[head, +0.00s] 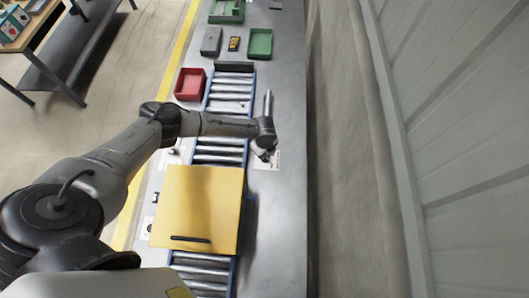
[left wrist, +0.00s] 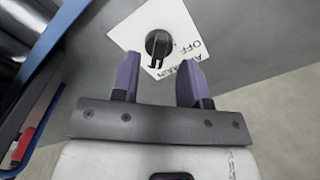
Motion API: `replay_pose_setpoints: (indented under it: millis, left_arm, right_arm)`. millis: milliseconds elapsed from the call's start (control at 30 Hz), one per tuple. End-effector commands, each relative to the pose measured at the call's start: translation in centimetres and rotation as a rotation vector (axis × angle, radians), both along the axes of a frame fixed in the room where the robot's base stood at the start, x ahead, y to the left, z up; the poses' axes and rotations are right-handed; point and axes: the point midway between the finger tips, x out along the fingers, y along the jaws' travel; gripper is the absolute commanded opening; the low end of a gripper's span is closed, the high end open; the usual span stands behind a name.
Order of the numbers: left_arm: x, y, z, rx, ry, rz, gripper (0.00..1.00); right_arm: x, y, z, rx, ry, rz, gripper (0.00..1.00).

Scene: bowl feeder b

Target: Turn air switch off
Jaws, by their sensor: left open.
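The air switch is a black rotary knob (left wrist: 158,44) on a white plate (left wrist: 185,22). The plate carries printed letters, including "OFF" to the right of the knob. The knob's ridge points roughly down the picture, towards my gripper. My left gripper (left wrist: 160,60) is open, its two purple fingers apart and empty, with the knob showing just beyond and between the fingertips. I cannot tell whether they touch it. In the head view my left gripper (head: 265,154) hangs over the white plate (head: 273,162) on the grey table and hides the knob. My right gripper is not in view.
A roller conveyor (head: 222,150) runs along the grey table (head: 280,215) left of the plate. A yellow panel (head: 200,205) covers part of it. A red bin (head: 189,84) and a green bin (head: 260,43) stand farther back. The table right of the yellow panel is clear.

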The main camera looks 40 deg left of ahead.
Motion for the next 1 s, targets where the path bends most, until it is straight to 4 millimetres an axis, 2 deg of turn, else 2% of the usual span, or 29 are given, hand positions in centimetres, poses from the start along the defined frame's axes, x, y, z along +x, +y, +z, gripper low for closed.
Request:
replay_pose_setpoints:
  millis: [100,233,667,1000]
  left_arm:
    - [0.0,-0.1,-1.5,-0.001,0.001,0.002,0.4]
    - [0.0,-0.1,-2.5,-0.001,0.002,0.001,0.4]
    - [-0.1,0.0,-3.0,0.0,0.001,0.001,0.4]
    - [0.0,0.0,-3.0,0.0,0.001,0.001,0.1]
  right_arm:
    - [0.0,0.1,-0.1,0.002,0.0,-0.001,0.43]
    - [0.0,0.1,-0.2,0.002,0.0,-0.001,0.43]
    - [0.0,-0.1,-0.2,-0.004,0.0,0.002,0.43]
    - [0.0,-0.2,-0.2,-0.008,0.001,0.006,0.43]
